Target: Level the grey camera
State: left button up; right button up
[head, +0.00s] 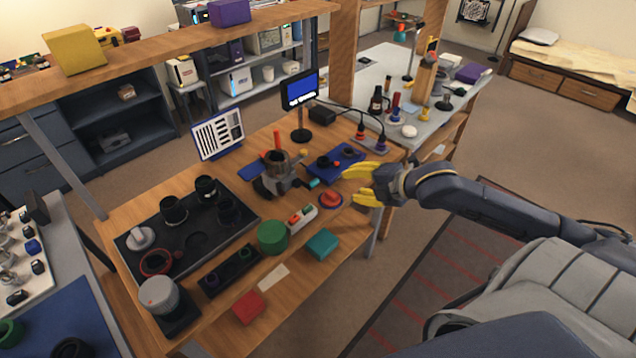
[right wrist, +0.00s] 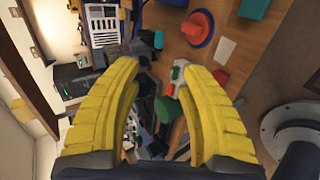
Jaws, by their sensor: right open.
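A grey device (head: 272,184), which seems to be the grey camera, sits on the wooden bench near its middle, with a dark upright cylinder (head: 278,161) on it. I cannot tell clearly whether it is tilted. My right gripper (head: 362,184) has yellow fingers, spread apart and empty, near the bench's right edge. It is to the right of the grey device and apart from it. In the right wrist view the open fingers (right wrist: 162,125) frame dark, cluttered parts, and I cannot pick out the camera there. My left gripper is out of view.
A red knob on a blue base (head: 330,199) lies near the gripper; it also shows in the right wrist view (right wrist: 197,28). Nearby are a white button box (head: 302,216), green cylinder (head: 272,237) and teal block (head: 321,244). A small monitor (head: 300,90) stands behind.

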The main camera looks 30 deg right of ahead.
aim_at(317, 183)
jog(key=x, duration=1.6)
jog(key=shift+w+a+f, duration=0.1)
jog(key=shift+w+a, duration=0.05)
jog(key=shift+w, duration=0.05)
jog(key=shift+c, duration=0.3)
grip_shut()
jog(key=shift+s, duration=0.1)
